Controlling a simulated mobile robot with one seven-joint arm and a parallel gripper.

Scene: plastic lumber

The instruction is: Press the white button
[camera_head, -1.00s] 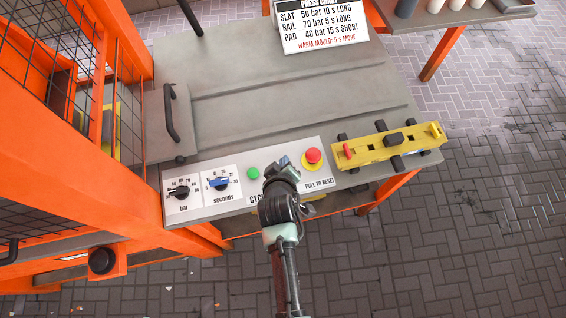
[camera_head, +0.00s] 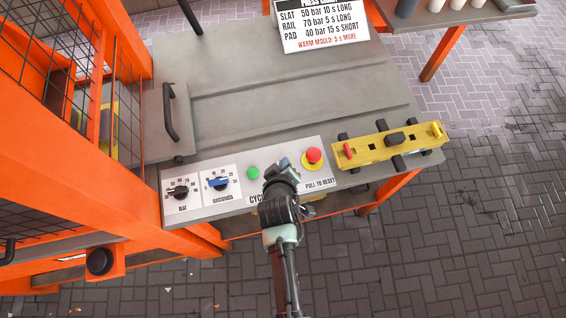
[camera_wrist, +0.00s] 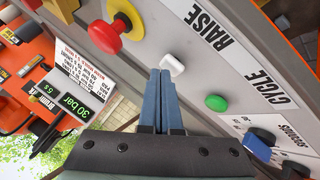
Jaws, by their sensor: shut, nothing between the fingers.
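The white button (camera_wrist: 172,64) is a small rounded square on the grey control panel, between the green button and the red emergency stop. In the wrist view my gripper (camera_wrist: 161,74) is shut, with its blue fingertips just short of the white button or at its edge; I cannot tell whether they touch. In the head view my gripper (camera_head: 283,163) is over the panel and hides the white button.
The green button (camera_head: 253,173) and red mushroom stop (camera_head: 314,156) flank my gripper closely. Two dials, bar (camera_head: 181,191) and seconds (camera_head: 219,182), are to the left. A yellow fixture (camera_head: 390,145) lies at the right. An orange cage frame (camera_head: 126,50) stands left.

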